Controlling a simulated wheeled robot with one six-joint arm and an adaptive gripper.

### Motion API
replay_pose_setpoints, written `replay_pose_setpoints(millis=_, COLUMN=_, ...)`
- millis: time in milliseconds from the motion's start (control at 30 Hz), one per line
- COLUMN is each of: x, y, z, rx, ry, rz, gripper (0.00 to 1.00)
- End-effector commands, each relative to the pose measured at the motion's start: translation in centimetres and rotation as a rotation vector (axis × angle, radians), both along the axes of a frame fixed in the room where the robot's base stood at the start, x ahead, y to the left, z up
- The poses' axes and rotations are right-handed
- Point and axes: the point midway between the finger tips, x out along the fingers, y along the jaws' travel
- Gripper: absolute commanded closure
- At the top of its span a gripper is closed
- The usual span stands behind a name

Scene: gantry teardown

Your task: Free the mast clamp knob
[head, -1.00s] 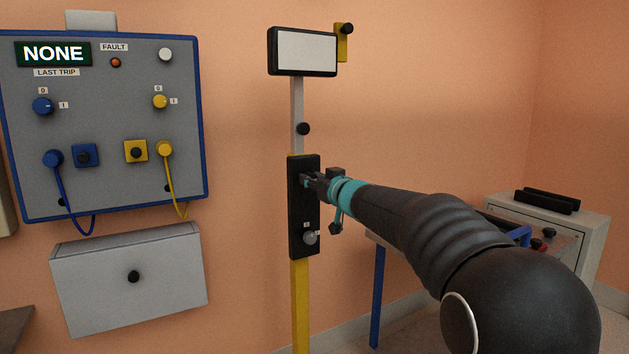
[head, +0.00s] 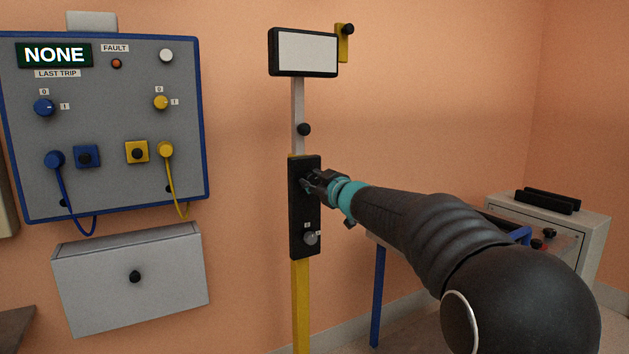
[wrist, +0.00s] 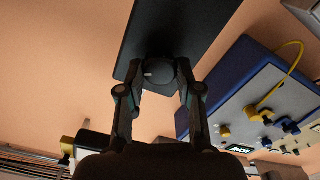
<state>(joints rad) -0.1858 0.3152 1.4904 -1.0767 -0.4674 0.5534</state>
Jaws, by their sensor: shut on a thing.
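A black clamp block (head: 298,220) sits on the mast, above its yellow lower part (head: 300,300) and below its pale upper part (head: 297,105). My gripper (head: 308,183) reaches the upper part of the block from the right. In the wrist view my gripper (wrist: 158,85) has a finger on each side of a dark round knob, which I take for the mast clamp knob (wrist: 157,73), and is shut on it. The knob bears a short white mark and lies against the dark block face (wrist: 190,25). In the head view my fingers mostly hide it.
A grey knob (head: 311,238) is low on the block, and a black knob (head: 304,129) is on the mast above. A blank screen (head: 305,52) tops the mast. A blue-framed panel (head: 120,100) with cables hangs left. A grey cabinet (head: 590,235) stands right.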

Motion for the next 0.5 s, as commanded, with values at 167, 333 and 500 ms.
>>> replay_pose_setpoints(millis=167, x=0.00, y=-0.03, z=-0.08, rx=-0.138, ry=-0.093, rz=-0.002, gripper=1.00)
replay_pose_setpoints(millis=333, x=-0.03, y=0.01, z=-0.16, rx=-0.272, ry=-0.184, rz=-0.002, gripper=1.00)
replay_pose_setpoints(millis=500, x=-0.05, y=0.04, z=-0.25, rx=-0.406, ry=-0.274, rz=-0.001, gripper=1.00)
